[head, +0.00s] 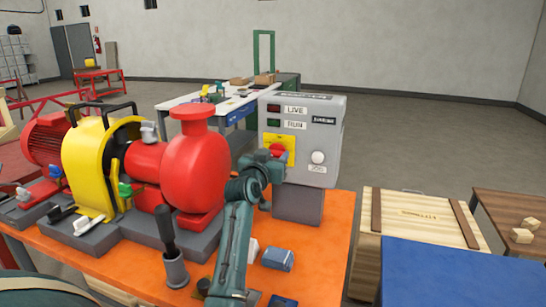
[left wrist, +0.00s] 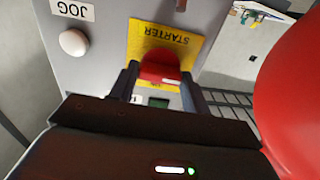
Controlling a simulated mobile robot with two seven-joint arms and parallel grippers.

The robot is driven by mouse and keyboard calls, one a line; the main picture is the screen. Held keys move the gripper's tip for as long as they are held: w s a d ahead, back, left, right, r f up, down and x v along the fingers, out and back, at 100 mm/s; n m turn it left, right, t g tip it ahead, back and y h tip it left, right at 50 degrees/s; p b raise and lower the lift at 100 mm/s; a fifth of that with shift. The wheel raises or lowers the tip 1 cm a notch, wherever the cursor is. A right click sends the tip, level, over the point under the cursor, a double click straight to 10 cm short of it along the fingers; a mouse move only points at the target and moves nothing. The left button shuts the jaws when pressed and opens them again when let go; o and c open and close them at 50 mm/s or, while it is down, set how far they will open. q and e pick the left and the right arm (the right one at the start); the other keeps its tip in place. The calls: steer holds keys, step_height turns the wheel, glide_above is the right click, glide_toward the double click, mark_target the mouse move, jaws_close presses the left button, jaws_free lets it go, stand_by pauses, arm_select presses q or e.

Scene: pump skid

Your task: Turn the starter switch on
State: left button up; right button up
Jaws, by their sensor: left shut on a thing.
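The starter switch (head: 278,150) is a red knob on a yellow plate on the front of a grey control box (head: 315,165). In the left wrist view the red knob (left wrist: 160,68) sits on the yellow plate marked STARTER (left wrist: 195,45), seen upside down. My left gripper (head: 275,163) is at the box front, its two fingers (left wrist: 160,85) on either side of the knob and shut on it. The knob's exact turn angle is hard to read. My right gripper is not in view.
A white JOG button (head: 318,157) is right of the switch, with LIVE and RUN lamps (head: 274,124) above. A red pump (head: 196,165) stands close left on the orange bench (head: 330,240). Blue blocks (head: 278,259) and a grey cup (head: 176,270) are in front.

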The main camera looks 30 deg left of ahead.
arm_select(q)
steer(key=shift+m, duration=0.4)
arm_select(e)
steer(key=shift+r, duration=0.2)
arm_select(q)
steer(key=shift+p, duration=0.35)
steer(key=m+p, duration=0.2)
steer(key=m, duration=0.2)
steer(key=shift+r+m, duration=0.1)
steer(key=shift+m, duration=0.2)
steer(key=m+p, duration=0.2)
steer(key=shift+m, duration=0.4)
steer(key=m+p, duration=0.1)
steer(key=m, duration=0.2)
steer(key=shift+m, duration=0.3)
steer(key=shift+m+p, duration=0.55)
steer(key=shift+m, duration=0.35)
steer(key=m, duration=0.2)
steer(key=shift+m, duration=1.1)
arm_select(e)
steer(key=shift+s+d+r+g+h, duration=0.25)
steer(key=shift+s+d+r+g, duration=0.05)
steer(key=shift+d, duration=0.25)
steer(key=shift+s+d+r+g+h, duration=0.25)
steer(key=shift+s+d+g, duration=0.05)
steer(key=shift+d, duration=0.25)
arm_select(q)
steer(key=shift+d+f+m, duration=0.1)
steer(key=shift+f+m, duration=0.1)
steer(key=shift+m, duration=0.1)
